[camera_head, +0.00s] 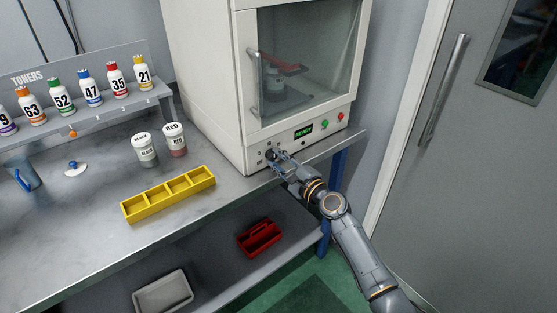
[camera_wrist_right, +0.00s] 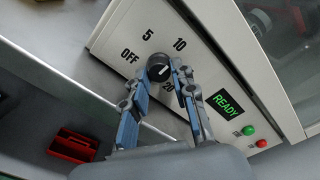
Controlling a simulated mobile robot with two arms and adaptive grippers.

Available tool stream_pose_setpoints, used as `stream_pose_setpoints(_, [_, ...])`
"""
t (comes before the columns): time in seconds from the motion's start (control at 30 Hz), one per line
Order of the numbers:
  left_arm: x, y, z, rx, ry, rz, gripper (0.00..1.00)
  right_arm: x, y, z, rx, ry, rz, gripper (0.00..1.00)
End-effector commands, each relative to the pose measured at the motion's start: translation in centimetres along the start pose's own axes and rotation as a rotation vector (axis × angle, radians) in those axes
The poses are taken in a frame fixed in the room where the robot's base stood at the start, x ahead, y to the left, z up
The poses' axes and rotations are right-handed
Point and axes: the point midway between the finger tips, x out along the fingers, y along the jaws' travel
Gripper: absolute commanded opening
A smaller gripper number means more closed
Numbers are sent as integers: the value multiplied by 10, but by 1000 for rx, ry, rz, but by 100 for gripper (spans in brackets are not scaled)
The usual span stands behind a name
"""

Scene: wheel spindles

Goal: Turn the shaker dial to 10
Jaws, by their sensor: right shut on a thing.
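The shaker (camera_head: 200,80) is a large white cabinet with a glass door, standing at the right end of the bench. Its dial (camera_wrist_right: 158,67) is a small black knob on the front panel, with OFF, 5, 10 and 20 printed around it. A short white mark shows on the knob's face; I cannot tell for certain which label it points at. My right gripper (camera_wrist_right: 164,74) is shut on the dial, one finger on each side; in the head view the gripper (camera_head: 273,156) is at the panel's lower left and hides the dial. My left gripper is not in view.
Beside the dial are a green READY display (camera_head: 303,133), a green button (camera_head: 325,122) and a red button (camera_head: 340,117). A yellow divided tray (camera_head: 128,208), two white jars and a toner rack stand on the bench. A red caddy (camera_head: 260,238) sits on the shelf below.

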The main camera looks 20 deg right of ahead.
Motion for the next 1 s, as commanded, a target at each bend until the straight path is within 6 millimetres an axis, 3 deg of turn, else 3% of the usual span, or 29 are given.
stream_pose_setpoints(0.27, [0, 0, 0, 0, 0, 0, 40, 0, 1, -1, 0, 1, 1, 0])
stream_pose_setpoints(0.3, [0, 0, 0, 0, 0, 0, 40, 0, 1, -1, 0, 1, 1, 32])
stream_pose_setpoints(0.4, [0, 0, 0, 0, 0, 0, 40, 0, 1, -1, 0, 1, 1, 49])
stream_pose_setpoints(0.77, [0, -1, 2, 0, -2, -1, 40, -4, 1, -1, -1, 1, 1, 49])
stream_pose_setpoints(1.0, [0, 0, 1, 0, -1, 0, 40, -45, 2, -1, -2, 2, 3, 49])
